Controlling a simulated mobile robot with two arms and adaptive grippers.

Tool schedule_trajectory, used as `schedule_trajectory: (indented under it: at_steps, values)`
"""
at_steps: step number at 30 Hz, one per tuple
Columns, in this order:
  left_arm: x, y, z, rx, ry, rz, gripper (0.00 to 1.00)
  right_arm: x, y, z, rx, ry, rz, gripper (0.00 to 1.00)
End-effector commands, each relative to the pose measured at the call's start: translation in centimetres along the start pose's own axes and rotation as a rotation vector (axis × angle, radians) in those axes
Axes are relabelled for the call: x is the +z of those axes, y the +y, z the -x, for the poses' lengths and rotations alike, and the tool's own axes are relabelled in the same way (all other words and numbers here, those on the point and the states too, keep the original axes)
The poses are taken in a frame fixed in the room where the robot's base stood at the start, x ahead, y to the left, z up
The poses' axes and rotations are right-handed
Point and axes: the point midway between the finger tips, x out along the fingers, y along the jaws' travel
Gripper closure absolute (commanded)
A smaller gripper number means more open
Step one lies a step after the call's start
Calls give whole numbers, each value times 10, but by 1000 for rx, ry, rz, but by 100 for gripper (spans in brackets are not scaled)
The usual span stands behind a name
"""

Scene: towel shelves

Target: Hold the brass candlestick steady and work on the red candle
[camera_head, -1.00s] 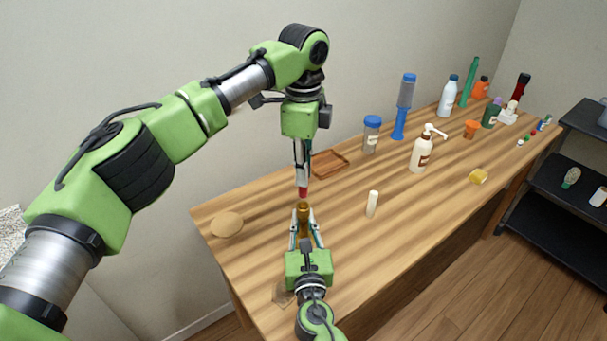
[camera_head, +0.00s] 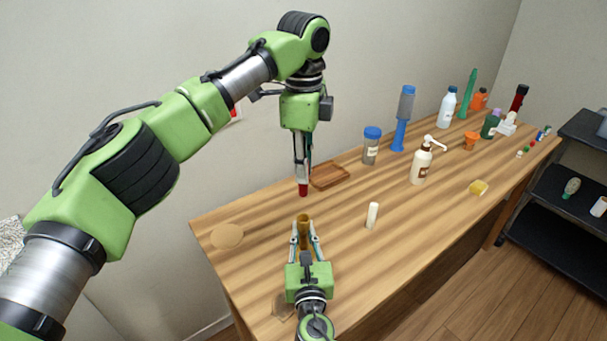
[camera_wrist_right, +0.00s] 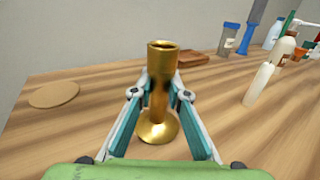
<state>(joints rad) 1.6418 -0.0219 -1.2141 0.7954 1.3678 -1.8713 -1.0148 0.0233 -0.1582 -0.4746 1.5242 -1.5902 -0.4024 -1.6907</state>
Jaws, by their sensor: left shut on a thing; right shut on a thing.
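The brass candlestick (camera_head: 304,228) stands upright on the wooden table; in the right wrist view the candlestick (camera_wrist_right: 160,95) shows an open, empty top and a round foot. My right gripper (camera_head: 304,240) is shut on its stem, with one finger on each side. My left gripper (camera_head: 302,176) points down above and behind the candlestick, shut on the red candle (camera_head: 303,190). The candle's lower end shows below the fingertips, with a clear gap down to the candlestick's top. Its upper part is hidden by the fingers.
A white candle (camera_head: 372,215) stands right of the candlestick. A brown tray (camera_head: 330,175) lies behind, and a round disc (camera_head: 227,236) lies to the left. A pump bottle (camera_head: 421,163), a blue-lidded jar (camera_head: 371,148) and several other items stand farther right. The table around the candlestick is clear.

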Motion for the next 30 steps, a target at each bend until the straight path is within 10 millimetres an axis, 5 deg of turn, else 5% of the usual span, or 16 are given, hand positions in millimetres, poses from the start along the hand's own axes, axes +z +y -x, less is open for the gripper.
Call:
schedule_trajectory:
  at_steps: [8, 9, 11, 23, 30]
  values:
    - [0, 0, 3, 1, -1, 0, 100, 1, 0, 0, 0, -1, 0, 100]
    - [0, 0, 3, 1, -1, 0, 100, 1, 0, 0, 0, -1, 0, 74]
    - [0, 0, 3, 1, 0, 0, 100, 1, 0, 0, 0, -1, 0, 65]
    - [0, 0, 3, 1, 0, 0, 100, 0, 0, 5, 0, 0, 0, 65]
    - [0, 0, 3, 1, 0, 0, 100, -2, 0, 48, 2, 2, 2, 65]
